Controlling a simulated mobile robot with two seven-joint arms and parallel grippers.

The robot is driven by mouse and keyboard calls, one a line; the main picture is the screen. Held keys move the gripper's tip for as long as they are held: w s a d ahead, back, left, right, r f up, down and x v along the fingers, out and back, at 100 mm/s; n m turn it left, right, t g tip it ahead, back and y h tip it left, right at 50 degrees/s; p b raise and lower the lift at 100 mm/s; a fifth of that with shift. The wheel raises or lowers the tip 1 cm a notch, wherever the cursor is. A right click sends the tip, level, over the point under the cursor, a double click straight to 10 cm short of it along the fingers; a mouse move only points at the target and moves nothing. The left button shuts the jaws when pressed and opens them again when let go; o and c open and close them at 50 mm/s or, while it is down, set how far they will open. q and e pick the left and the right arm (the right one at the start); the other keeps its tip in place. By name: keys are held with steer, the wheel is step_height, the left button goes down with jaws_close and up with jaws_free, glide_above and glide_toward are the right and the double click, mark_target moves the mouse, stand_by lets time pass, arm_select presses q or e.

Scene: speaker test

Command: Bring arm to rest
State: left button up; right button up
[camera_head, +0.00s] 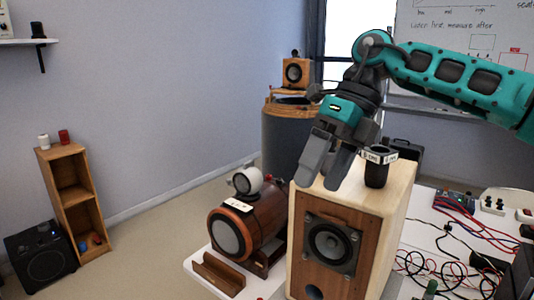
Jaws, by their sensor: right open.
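My right arm, teal and dark grey, comes in from the right edge. Its right gripper (326,172) points down over the left part of the top of a wooden speaker box (326,207). The two grey fingers are apart with nothing seen between them. Whether the fingertips touch the box cannot be told. A dark cup-like object (376,172) stands on the box just right of the fingers, with a small light label (378,156) at it. My left gripper is not in view.
A round wooden speaker (243,232) lies left of the box on a white table (445,245). Tangled cables (440,275) and a power strip (493,205) lie to the right. A small shelf (75,195) and a black speaker (40,258) stand at far left. Open floor lies between.

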steer(key=s+a+f+m+g+y, duration=0.2)
steer(key=s+a+f+y, duration=0.2)
steer(key=a+y, duration=0.4)
steer(key=s+a+f+m+g+y, duration=0.1)
steer(key=s+a+f+m+y, duration=0.15)
steer(key=a+y, duration=0.5)
steer(key=w+d+f+m+t+h, duration=0.2)
steer(key=d+f+m+t+h, duration=0.25)
steer(key=f+m+t, duration=0.6)
steer(key=w+d+f+m+t+h, duration=0.2)
steer(key=d+f+m+t+h, duration=0.3)
steer(key=m+t, duration=1)
steer(key=s+d+f+m+g+h, duration=0.4)
steer(key=s+d+f+m, duration=0.2)
steer(key=f, duration=0.5)
steer(key=s+d+f+m+g+h, duration=0.4)
steer(key=s+d+f+m+g, duration=0.1)
steer(key=s+d+f, duration=0.4)
step_height(320, 180, down, 2)
steer(key=shift+s+m+h, duration=0.3)
steer(key=shift+s+m, duration=0.2)
steer(key=shift+m, duration=0.1)
